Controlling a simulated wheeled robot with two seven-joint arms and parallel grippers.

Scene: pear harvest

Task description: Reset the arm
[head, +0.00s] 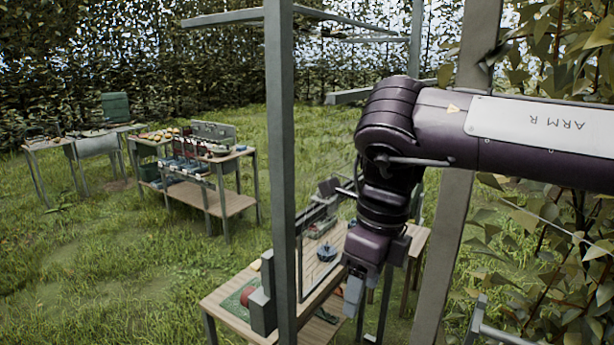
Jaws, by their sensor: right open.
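My right arm comes in from the right, marked "ARM R", and bends downward at the elbow. My right gripper (352,292) points down at its end, in front of a small wooden table, with grey fingers. It is open, and I see nothing held between the fingers. My left arm and left gripper are not in view.
Grey metal posts (281,150) stand upright close to the arm. The small wooden table (225,311) below carries several items. Farther workbenches (232,204) stand at the left. Leafy branches (560,235) crowd the right edge. Grass (110,270) lies open at the left.

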